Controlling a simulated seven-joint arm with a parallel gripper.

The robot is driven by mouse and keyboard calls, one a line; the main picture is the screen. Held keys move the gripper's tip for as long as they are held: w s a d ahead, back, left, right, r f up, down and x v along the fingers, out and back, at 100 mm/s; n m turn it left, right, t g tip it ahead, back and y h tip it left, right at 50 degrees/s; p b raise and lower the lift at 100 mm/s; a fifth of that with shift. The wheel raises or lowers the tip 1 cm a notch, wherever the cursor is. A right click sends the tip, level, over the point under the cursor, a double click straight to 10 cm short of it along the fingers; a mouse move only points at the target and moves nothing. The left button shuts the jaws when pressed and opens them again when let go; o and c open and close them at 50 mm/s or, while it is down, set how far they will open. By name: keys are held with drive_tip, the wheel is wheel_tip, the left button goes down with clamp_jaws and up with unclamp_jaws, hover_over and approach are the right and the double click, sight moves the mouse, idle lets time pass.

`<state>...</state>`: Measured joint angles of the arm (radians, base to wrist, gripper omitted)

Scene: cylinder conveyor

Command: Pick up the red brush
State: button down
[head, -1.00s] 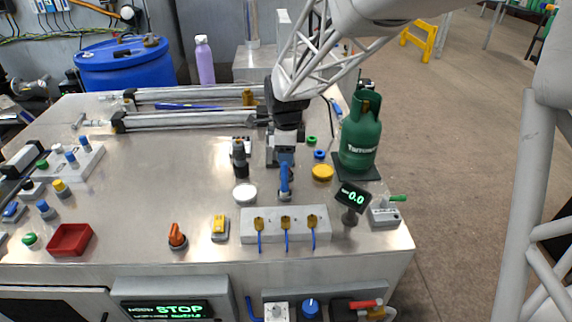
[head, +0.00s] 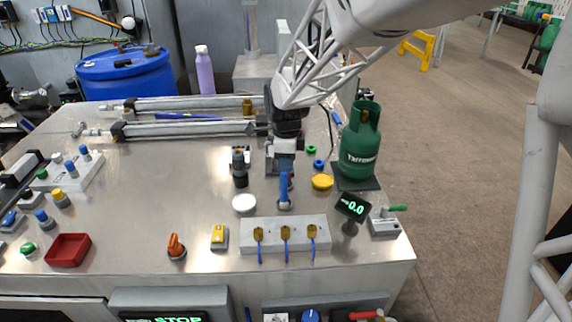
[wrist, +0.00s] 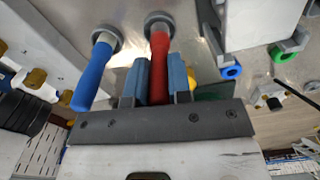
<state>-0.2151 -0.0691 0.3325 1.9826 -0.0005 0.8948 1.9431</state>
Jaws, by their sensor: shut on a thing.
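In the wrist view the red brush (wrist: 160,62) has a red handle and a round grey end. It lies between the two blue fingers of my gripper (wrist: 161,76), which are shut on the handle. A blue-handled brush (wrist: 93,75) with a similar grey end stands just left of it, outside the fingers. In the head view my gripper (head: 285,150) points down over the steel bench. The blue-handled brush (head: 284,188) is in front and mostly hides the red brush, of which only a sliver of red shows.
A green gas bottle (head: 361,145) stands to the right of my gripper. A grey block with several brass fittings (head: 286,247) is in front, a white disc (head: 244,203) at left, and a yellow cap (head: 322,182) at right. The bench middle-left is clear.

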drive_tip(key=shift+r, duration=4.75)
drive_tip(key=d+f, duration=0.1)
drive_tip(key=d, duration=0.9)
drive_tip(key=shift+d, duration=0.25)
drive_tip(key=shift+f, duration=0.25)
drive_tip(key=shift+f, duration=2.85)
drive_tip(key=shift+f, duration=0.55)
drive_tip(key=shift+r, duration=0.1)
wheel_tip(320, 180, up, 7)
